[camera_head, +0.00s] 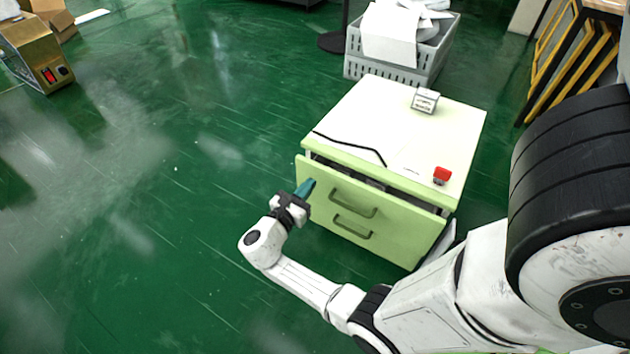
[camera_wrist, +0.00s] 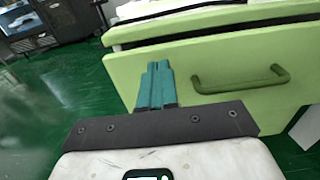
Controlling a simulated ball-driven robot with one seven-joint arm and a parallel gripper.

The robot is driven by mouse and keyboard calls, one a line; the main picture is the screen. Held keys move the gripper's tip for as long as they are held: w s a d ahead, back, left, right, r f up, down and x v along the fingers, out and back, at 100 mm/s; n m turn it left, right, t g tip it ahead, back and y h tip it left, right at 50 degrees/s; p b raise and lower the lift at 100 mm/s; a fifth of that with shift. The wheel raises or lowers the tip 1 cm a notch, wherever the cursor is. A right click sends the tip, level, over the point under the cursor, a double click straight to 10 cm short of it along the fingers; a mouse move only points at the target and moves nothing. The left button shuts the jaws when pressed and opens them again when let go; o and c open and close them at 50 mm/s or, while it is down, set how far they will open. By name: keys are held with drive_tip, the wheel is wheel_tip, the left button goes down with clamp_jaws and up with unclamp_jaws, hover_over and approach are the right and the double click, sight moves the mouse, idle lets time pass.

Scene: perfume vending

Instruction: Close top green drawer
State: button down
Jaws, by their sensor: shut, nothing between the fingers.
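The green drawer cabinet (camera_head: 400,125) stands on the floor with a pale top. Its top green drawer (camera_head: 318,174) is partly pulled out, with a dark gap behind its upper edge. The drawer front also shows in the wrist view (camera_wrist: 225,60), with its curved green handle (camera_wrist: 240,80). My gripper (camera_head: 308,185) has teal fingers, shut and empty, in front of the left part of the drawer front. In the wrist view the fingers (camera_wrist: 157,68) point at the left part of the front, left of the handle. I cannot tell whether they touch it.
A small white box (camera_head: 425,101), a red item (camera_head: 441,175) and a black cable (camera_head: 350,146) lie on the cabinet top. A grey crate (camera_head: 405,70) stands behind the cabinet.

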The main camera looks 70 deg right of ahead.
sight(321, 171)
drive_tip(key=shift+b+x, duration=0.55)
drive_tip(key=shift+x, duration=1.45)
drive_tip(key=shift+x, duration=1.3)
